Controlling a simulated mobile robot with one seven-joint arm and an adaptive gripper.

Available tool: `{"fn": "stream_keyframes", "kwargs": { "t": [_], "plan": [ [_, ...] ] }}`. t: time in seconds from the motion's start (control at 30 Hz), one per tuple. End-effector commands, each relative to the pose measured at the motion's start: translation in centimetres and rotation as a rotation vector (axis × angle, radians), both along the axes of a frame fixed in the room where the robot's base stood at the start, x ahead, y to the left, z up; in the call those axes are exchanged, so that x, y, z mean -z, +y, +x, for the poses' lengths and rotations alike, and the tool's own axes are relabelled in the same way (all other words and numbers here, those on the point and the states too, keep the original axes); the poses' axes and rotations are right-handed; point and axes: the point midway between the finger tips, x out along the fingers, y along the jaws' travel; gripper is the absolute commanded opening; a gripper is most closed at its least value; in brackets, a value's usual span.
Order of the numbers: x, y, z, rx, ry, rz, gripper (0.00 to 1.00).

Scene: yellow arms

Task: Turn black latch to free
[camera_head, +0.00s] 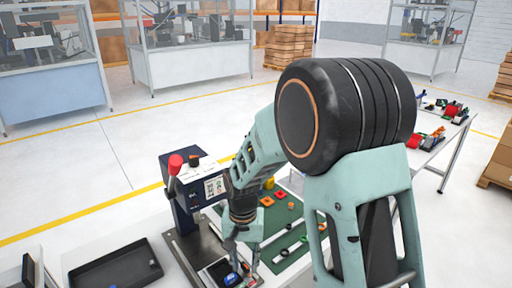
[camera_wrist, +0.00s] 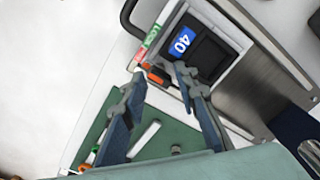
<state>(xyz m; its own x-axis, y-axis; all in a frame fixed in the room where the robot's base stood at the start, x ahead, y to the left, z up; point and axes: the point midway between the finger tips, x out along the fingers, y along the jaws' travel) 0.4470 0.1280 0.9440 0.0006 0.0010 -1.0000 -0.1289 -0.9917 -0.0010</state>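My gripper (camera_wrist: 160,73) is open in the wrist view, its two blue-grey fingers spread wide. A small orange and black piece (camera_wrist: 156,75) shows between the fingertips; it may be the latch, but I cannot tell for sure. Beside it is a strip with a green part lettered LOCK (camera_wrist: 151,36) and a red part (camera_wrist: 139,56). A dark block with a blue label 40 (camera_wrist: 183,42) sits in a pale frame, near the right fingertip. I cannot tell whether the fingers touch anything. In the head view my gripper (camera_head: 241,246) points down at the bench, and the latch is not clear.
A dark blue press with a red knob (camera_head: 175,163) stands left of my gripper. A black tray (camera_head: 116,272) lies at the left of the bench. A green board (camera_head: 291,228) with orange and yellow parts lies to the right. A metal plate (camera_wrist: 262,50) borders the frame.

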Motion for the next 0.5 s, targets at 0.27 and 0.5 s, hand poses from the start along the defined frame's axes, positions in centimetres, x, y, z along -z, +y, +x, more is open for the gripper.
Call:
{"fn": "stream_keyframes", "kwargs": {
  "t": [0.27,0.5],
  "plan": [
    [-0.13,-0.02,-0.07,0.299,0.003,-0.002,0.28],
    [-0.20,-0.05,-0.04,0.558,0.002,-0.002,0.28]
  ]
}}
